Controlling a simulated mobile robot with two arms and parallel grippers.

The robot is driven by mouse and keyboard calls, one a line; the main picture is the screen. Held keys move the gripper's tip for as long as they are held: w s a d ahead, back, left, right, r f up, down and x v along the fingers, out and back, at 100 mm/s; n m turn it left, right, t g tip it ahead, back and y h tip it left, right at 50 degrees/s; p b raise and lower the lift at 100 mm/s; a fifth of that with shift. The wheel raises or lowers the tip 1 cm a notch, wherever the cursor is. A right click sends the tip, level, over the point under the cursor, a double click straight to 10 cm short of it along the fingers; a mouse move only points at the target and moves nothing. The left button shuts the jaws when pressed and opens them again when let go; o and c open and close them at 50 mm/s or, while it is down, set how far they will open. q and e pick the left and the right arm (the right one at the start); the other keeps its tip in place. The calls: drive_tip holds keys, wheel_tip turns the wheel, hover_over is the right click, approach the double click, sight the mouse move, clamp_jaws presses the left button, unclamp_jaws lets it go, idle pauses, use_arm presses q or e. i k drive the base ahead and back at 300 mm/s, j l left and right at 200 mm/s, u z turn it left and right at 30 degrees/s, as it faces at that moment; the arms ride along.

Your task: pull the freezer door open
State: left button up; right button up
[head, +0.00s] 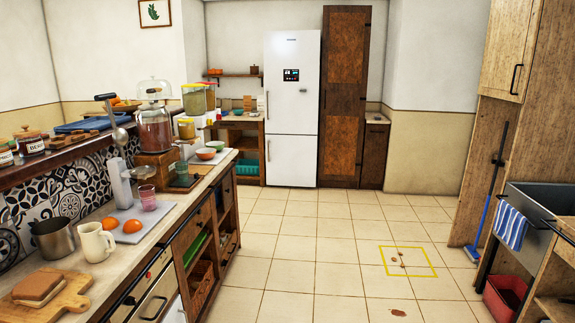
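A tall white fridge-freezer (292,108) stands against the far wall, across the room from me. It has a larger upper door (293,85) with a small dark display panel (291,75) and a smaller lower door (290,160). Both doors look shut. A thin dark vertical handle shows at the left edge of each door. The picture does not label which door is the freezer. Neither of my grippers is in view.
A long counter (150,235) with jars, a scale, a jug and food runs along the left. A sink (535,215), red bin (505,295) and blue broom (490,195) stand at right. Tiled floor (310,240) between is open, with yellow-taped stains (408,261).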

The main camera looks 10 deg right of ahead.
sight(291, 160)
drive_tip(key=i+l+z, duration=0.25)
drive_tip(key=i, duration=0.3)
drive_tip(key=i+z, duration=0.25)
drive_tip(key=i, duration=3.1)
drive_tip(key=i+l+u, duration=0.1)
drive_tip(key=i, duration=0.5)
drive_tip(key=i+l, duration=0.1)
drive_tip(key=i, duration=0.45)
drive_tip(key=i+l+u, duration=0.15)
drive_tip(key=i, duration=0.4)
drive_tip(key=i+u, duration=0.15)
drive_tip(key=i, duration=0.45)
drive_tip(key=i+u, duration=0.15)
drive_tip(key=i, duration=0.45)
drive_tip(key=i+u, duration=0.15)
drive_tip(key=i, duration=0.45)
drive_tip(key=i+l+u, duration=0.15)
drive_tip(key=i, duration=0.45)
